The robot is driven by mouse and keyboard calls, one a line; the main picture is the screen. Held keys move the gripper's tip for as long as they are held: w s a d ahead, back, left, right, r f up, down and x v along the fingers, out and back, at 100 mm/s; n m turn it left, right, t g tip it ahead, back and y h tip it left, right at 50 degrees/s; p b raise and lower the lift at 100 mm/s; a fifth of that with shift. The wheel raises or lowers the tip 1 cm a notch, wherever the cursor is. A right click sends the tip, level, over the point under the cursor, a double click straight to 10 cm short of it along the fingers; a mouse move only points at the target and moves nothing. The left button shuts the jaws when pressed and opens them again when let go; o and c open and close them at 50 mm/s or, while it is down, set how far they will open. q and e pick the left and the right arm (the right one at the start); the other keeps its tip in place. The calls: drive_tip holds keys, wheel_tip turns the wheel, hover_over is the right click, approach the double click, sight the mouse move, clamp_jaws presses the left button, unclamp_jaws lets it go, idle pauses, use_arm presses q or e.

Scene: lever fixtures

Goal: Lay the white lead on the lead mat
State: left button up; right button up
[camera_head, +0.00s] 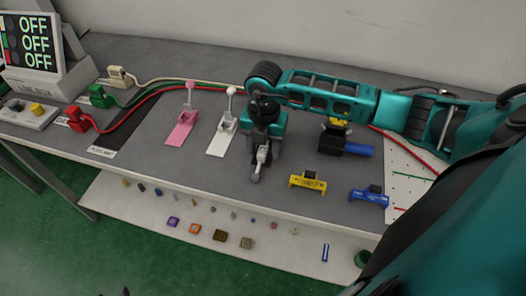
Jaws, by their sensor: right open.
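The white lead has a cream plug (118,77) at the back left, and its pale cable runs right along the back of the table. I cannot tell whether this plug sits in a socket. The lead mat (118,136) is a black strip with a white label at its front edge, in front of the plug and to its right. My right gripper (259,176) points down over the middle of the table, well to the right of the plug and the mat. It is open, with nothing seen between its fingers. My left gripper is out of view.
A green plug (100,96) and a red plug (78,119) with cables stand near the mat. Pink (183,132) and white (222,137) lever fixtures stand between mat and gripper. Yellow (307,182) and blue (369,196) fixtures are at right. A display (30,42) reads OFF.

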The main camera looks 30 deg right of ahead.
clamp_jaws()
idle(0.3)
